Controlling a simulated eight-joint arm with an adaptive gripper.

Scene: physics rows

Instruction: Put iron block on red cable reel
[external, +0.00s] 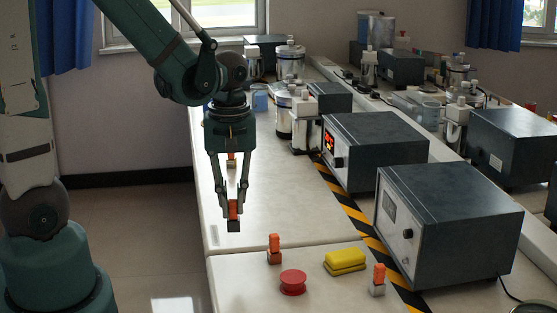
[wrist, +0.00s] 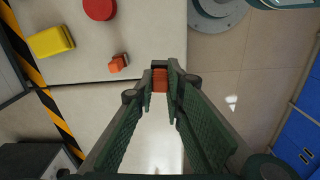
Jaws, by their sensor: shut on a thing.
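My gripper (external: 233,205) is shut on a small block (external: 233,226) with a dark grey base and an orange top, which looks like the iron block. It is upright and held above the bench. Its orange top shows between the fingertips in the wrist view (wrist: 160,80); its base is mostly hidden there. The red cable reel (external: 293,284) lies flat on the near bench, to the right of and nearer the camera than my gripper. It also shows at the top of the wrist view (wrist: 99,8). The gripper is apart from the reel.
An orange-topped block with a brownish base (external: 274,252) stands beside the reel. A yellow item (external: 345,262) and an orange-topped block with a pale grey base (external: 378,283) lie to the right. Dark instrument boxes (external: 450,225) line the right side behind striped tape.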

